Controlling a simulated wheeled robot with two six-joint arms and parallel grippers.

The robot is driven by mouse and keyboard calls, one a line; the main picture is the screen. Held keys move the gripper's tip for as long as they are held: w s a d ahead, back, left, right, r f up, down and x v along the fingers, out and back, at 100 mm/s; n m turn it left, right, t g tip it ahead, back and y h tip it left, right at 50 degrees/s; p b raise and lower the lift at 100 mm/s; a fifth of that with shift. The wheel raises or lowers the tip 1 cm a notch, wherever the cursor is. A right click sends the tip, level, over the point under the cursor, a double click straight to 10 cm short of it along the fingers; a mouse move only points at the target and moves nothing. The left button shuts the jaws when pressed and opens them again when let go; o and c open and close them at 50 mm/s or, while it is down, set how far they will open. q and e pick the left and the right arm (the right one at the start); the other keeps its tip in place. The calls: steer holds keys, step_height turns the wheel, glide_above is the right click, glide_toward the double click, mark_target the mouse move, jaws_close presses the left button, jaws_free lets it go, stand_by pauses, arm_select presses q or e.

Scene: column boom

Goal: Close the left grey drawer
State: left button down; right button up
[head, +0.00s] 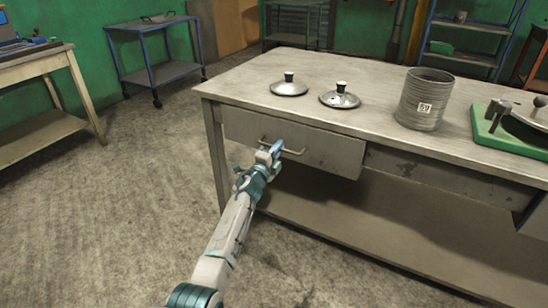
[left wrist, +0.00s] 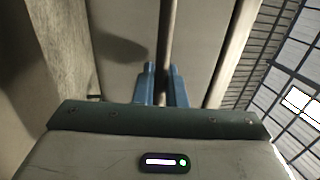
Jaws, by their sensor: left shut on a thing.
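The left grey drawer (head: 325,150) is in the front of the workbench in the head view, and its front stands out a little from the bench at its right end. A bar handle (head: 292,151) runs across the drawer front. My left gripper (head: 272,150) is at the left part of this handle and shut on it. In the left wrist view the two blue fingers (left wrist: 162,85) sit on either side of the handle bar (left wrist: 168,40), with the drawer front (left wrist: 120,50) behind. My right gripper is in neither view.
On the workbench top (head: 240,82) are two metal lids (head: 289,88) (head: 340,99), a grey can (head: 424,100) and a green base (head: 495,130). A lower shelf (head: 330,215) runs under the bench. The floor (head: 120,190) to the left is clear.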

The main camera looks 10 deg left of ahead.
arm_select(q)
steer(key=shift+w+r, duration=0.15)
steer(key=shift+r, duration=0.1)
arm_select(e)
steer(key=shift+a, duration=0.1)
